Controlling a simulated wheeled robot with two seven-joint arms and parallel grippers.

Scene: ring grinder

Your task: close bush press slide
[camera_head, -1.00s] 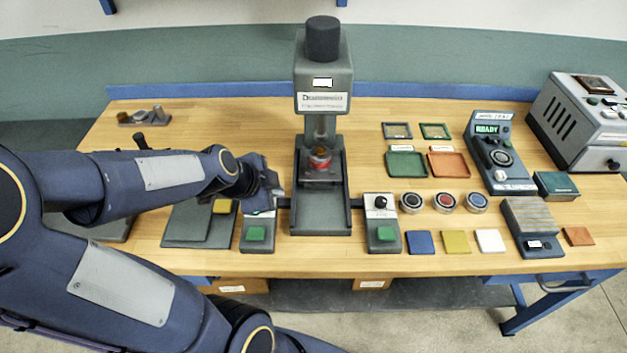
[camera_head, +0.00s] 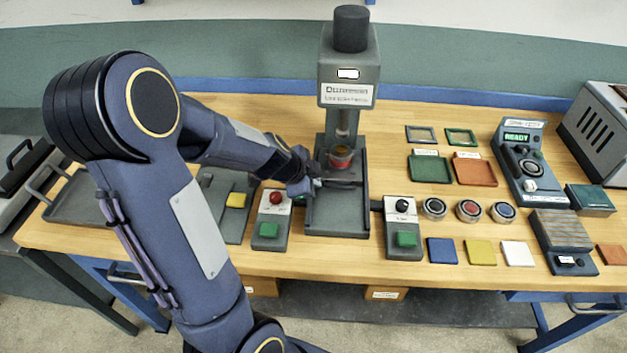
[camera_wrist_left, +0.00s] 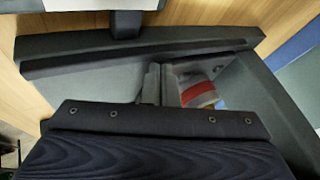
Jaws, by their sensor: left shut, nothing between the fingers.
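The bush press (camera_head: 349,80) stands at the middle of the bench, with its dark slide track (camera_head: 337,218) running toward the front edge. The slide (camera_head: 345,180) sits at the back of the track, under the press ram. A red bush (camera_head: 341,163) stands on it. In the left wrist view the red bush (camera_wrist_left: 198,94) shows just right of the fingers. My left gripper (camera_head: 308,184) is shut and empty at the left side of the track, beside the slide. Whether it touches the slide, I cannot tell. My right gripper is out of view.
Button boxes stand left (camera_head: 271,217) and right (camera_head: 402,225) of the track. Three round pieces (camera_head: 468,210) and coloured tiles (camera_head: 479,252) lie to the right. A tester reading READY (camera_head: 524,160) stands farther right. The front part of the track is clear.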

